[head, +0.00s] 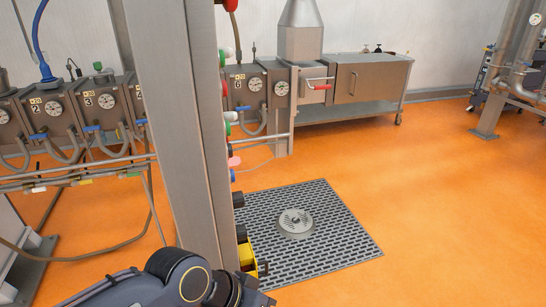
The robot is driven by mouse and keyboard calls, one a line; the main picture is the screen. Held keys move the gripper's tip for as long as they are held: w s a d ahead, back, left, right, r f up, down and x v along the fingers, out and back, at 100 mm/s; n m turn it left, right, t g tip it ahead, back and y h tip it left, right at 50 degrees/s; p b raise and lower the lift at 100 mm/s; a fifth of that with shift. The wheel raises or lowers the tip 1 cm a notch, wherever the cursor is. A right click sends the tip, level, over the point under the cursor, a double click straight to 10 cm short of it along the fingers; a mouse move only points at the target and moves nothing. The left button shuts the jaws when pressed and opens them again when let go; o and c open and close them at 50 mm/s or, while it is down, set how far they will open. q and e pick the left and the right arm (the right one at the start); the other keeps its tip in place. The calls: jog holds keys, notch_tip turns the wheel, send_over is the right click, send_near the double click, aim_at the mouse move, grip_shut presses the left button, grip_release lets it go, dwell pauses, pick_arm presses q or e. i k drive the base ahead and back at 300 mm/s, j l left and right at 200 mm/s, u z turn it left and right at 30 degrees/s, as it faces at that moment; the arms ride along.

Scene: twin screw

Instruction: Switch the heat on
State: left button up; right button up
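A tall grey metal column (175,120) stands close in front of me. No gripper fingers show.
Grey machine boxes with gauges and hoses (103,100) line the back left. A steel cabinet (372,78) stands at the back. A floor grate (340,230) lies right of the column. Orange floor (450,200) is open at the right.

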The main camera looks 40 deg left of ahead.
aim_at(238, 197)
jog(key=i+u, duration=0.2)
jog(key=u, duration=0.25)
jog(key=i+u, duration=0.15)
jog(key=u, duration=0.3)
jog(key=i+l+u, duration=0.1)
jog(key=u, duration=0.35)
jog(key=i+l+u, duration=0.2)
jog(key=u, duration=0.2)
jog(key=i+l+u, duration=0.15)
jog(key=u, duration=0.3)
jog(key=l+u, duration=0.1)
jog(key=l, duration=0.35)
jog(key=k+l+u, duration=0.15)
jog(key=l, duration=0.35)
